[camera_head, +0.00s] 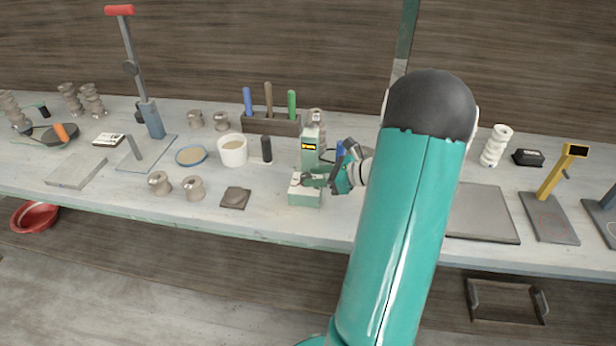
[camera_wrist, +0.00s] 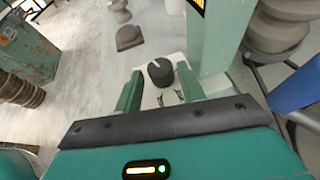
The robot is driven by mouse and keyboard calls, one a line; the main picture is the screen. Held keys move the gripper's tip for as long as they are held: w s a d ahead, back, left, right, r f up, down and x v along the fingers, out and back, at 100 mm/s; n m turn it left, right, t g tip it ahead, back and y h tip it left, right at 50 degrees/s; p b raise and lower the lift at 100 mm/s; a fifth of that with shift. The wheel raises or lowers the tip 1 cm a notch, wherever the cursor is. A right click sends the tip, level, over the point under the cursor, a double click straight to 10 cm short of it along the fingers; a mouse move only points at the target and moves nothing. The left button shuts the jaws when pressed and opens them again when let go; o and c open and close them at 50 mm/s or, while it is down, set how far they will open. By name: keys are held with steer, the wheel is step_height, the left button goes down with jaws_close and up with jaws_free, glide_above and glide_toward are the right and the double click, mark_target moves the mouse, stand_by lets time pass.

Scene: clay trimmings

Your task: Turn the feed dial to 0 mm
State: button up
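The feed dial (camera_wrist: 160,72) is a black round knob on the pale top of a small green machine base (camera_head: 305,198). In the wrist view it sits between the tips of my two green fingers, with a gap visible on each side. My gripper (camera_wrist: 158,78) is open and appears not to touch the dial. Dark marks show on the pale panel near the dial, but I cannot read them or the dial's setting. In the head view my gripper (camera_head: 314,181) is at the machine's top and partly hides the dial.
The machine's green column (camera_head: 311,146) rises close behind the dial. A dark grey block (camera_head: 235,198), a white cup (camera_head: 233,150) and a black cylinder (camera_head: 267,148) stand to the left. A grey plate (camera_head: 482,213) lies right of my arm. The bench's front edge is close.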

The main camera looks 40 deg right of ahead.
steer(key=v, duration=1)
steer(key=shift+s+d, duration=0.2)
steer(key=shift+r, duration=0.1)
steer(key=w+a+r+n+g, duration=0.1)
steer(key=a+r+n+g, duration=0.1)
steer(key=a+n, duration=0.35)
steer(key=w+a+r+n+g, duration=0.1)
steer(key=a+r+n+g, duration=0.15)
steer(key=a, duration=0.65)
steer(key=w+a+r+n+g, duration=0.1)
steer(key=a+r+n+g, duration=0.2)
steer(key=a, duration=0.4)
steer(key=s+a+r+n+h, duration=0.2)
steer(key=s+a+n+h, duration=0.1)
steer(key=a+n, duration=0.4)
steer(key=s+a+r+n+t+h, duration=0.1)
steer(key=s+a+r+n+h, duration=0.2)
steer(key=s+a+n, duration=0.2)
steer(key=a+n, duration=0.3)
steer(key=n, duration=0.4)
steer(key=shift+s+a+r+n, duration=0.15)
steer(key=shift+s+a+n, duration=0.15)
steer(key=shift+s, duration=0.1)
